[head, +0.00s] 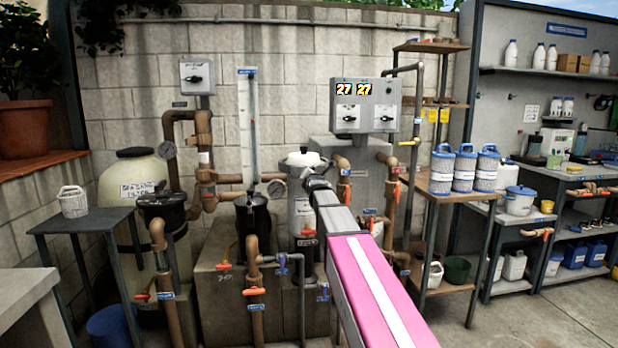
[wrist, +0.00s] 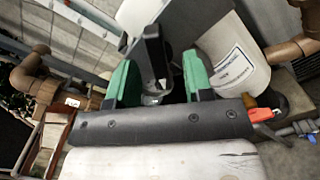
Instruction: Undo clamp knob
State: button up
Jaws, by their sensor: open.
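In the wrist view my gripper (wrist: 160,60) is open, with its two green finger pads apart. A black upright piece (wrist: 152,50), which looks like the clamp knob, stands between the pads. Gaps show on both sides of it, and I cannot tell whether a pad touches it. In the head view my gripper (head: 317,180) is at the upper right side of a grey filter canister (head: 302,212) with a white top (head: 300,159). My pink arm reaches up to it from the front. The knob cannot be made out in the head view.
A white labelled vessel (wrist: 235,62) stands close on the right in the wrist view. Brown pipes with orange-handled valves (head: 254,291) crowd the canister. A grey control box (head: 365,105) hangs behind. A wooden shelf stand (head: 445,192) with blue-lidded cartridges is at right. Open floor (head: 545,322) lies front right.

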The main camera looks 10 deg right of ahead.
jog(key=s, duration=0.7)
jog(key=shift+w, duration=0.1)
jog(key=w+m, duration=0.3)
jog(key=m, duration=1.5)
jog(key=w+m, duration=0.3)
jog(key=m, duration=1.5)
jog(key=shift+w, duration=0.4)
